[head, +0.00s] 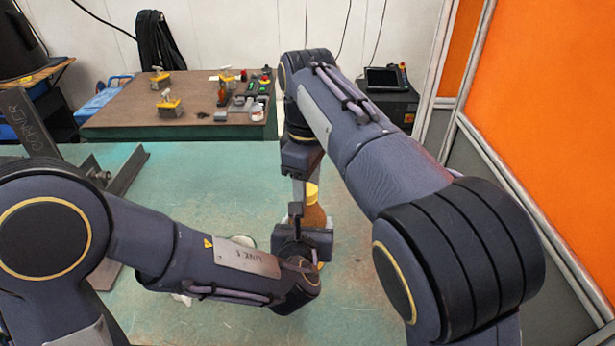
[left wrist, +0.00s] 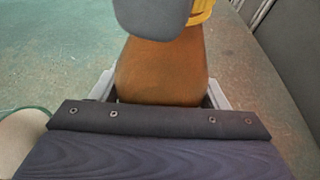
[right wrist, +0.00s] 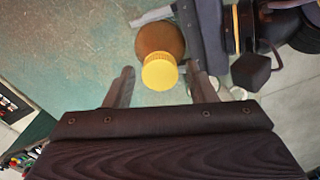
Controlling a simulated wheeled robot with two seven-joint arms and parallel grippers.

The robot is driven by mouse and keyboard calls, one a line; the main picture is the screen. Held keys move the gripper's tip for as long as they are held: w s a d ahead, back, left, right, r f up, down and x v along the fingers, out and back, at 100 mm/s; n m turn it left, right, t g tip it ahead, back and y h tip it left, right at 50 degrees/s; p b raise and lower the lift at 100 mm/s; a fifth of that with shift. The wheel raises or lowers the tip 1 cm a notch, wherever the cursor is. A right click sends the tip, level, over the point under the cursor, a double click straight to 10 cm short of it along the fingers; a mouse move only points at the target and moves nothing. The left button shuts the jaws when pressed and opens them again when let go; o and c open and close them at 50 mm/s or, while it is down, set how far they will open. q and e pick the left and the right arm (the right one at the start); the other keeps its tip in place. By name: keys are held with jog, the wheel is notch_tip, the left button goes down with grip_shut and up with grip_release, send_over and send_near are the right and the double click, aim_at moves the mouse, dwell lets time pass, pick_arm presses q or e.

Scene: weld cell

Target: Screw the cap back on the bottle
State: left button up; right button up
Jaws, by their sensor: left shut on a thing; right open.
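The amber bottle (head: 316,218) stands upright on the green table, partly hidden behind my left gripper (head: 306,228). That gripper is shut on the bottle's body, which shows between its fingers in the left wrist view (left wrist: 160,75). The yellow cap (head: 312,190) sits on top of the bottle; I cannot tell how tightly it is on. My right gripper (head: 301,188) is open above, pointing down. In the right wrist view the cap (right wrist: 160,73) lies between its spread fingers, with gaps on both sides. One right finger covers part of the cap in the left wrist view.
A pale round thing (head: 243,241) lies partly hidden behind my left forearm. Dark steel angle pieces (head: 120,172) stand on the table's left. A brown bench (head: 135,105) with yellow clamps and small items stands behind. Orange-panelled screens (head: 555,95) bound the right side. The table's middle is clear.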

jog(key=c, duration=1)
jog(key=m, duration=0.5)
jog(key=shift+m, duration=0.4)
jog(key=m, duration=0.5)
jog(key=shift+m, duration=0.4)
jog(key=o, duration=1.1)
jog(key=shift+c, duration=0.2)
jog(key=shift+r, duration=2.25)
jog(key=shift+c, duration=0.3)
